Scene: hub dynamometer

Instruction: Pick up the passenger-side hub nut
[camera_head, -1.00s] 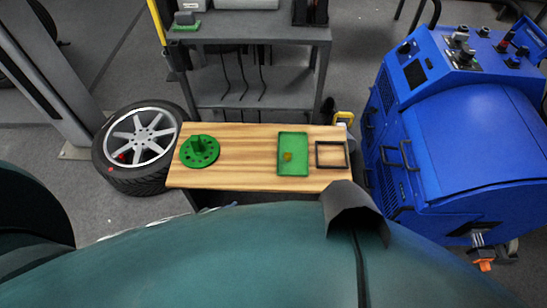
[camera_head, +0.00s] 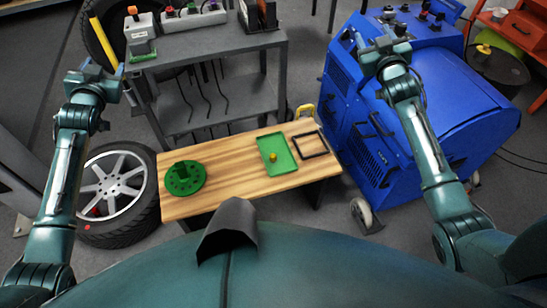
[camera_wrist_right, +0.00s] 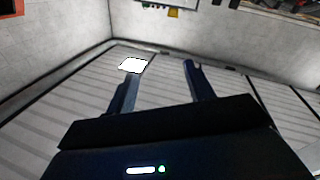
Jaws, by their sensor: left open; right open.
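A small gold-yellow piece, which looks like a hub nut (camera_head: 273,157), lies in the green tray (camera_head: 285,167) on the wooden bench. I cannot tell from its look which side it belongs to. My left gripper (camera_head: 92,70) is raised at the upper left, apart from the bench, open and empty. My right gripper (camera_head: 382,38) is raised in front of the blue machine, to the right of the bench. The right wrist view shows its two fingers apart (camera_wrist_right: 161,66) with nothing between them, facing a floor and wall.
The wooden bench (camera_head: 225,193) also holds a green round hub fixture (camera_head: 185,179) and a black square frame (camera_head: 311,145). A wheel (camera_head: 110,185) lies left of it. A grey shelf unit (camera_head: 210,97) stands behind, and the blue machine (camera_head: 455,105) stands to the right.

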